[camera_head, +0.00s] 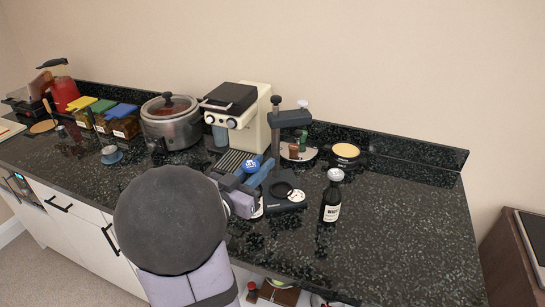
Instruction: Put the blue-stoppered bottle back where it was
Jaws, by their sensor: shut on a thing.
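My gripper (251,180) is shut around a bottle near the middle of the counter. The bottle's rounded blue stopper (251,165) shows above the fingers, and a bit of its pale label (257,211) shows below them. The fingers and my arm hide most of its body. I cannot tell whether its base touches the counter. A second dark bottle (331,204) with a grey-white stopper and a white label stands upright to the right, apart from my gripper.
A dark column stand (289,118) rises just right of my gripper. Behind are a coffee machine (250,124), a pot (171,128), a round white tray (284,153) with small items, and a yellow-topped round item (346,151). The dark counter (410,235) is clear at right.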

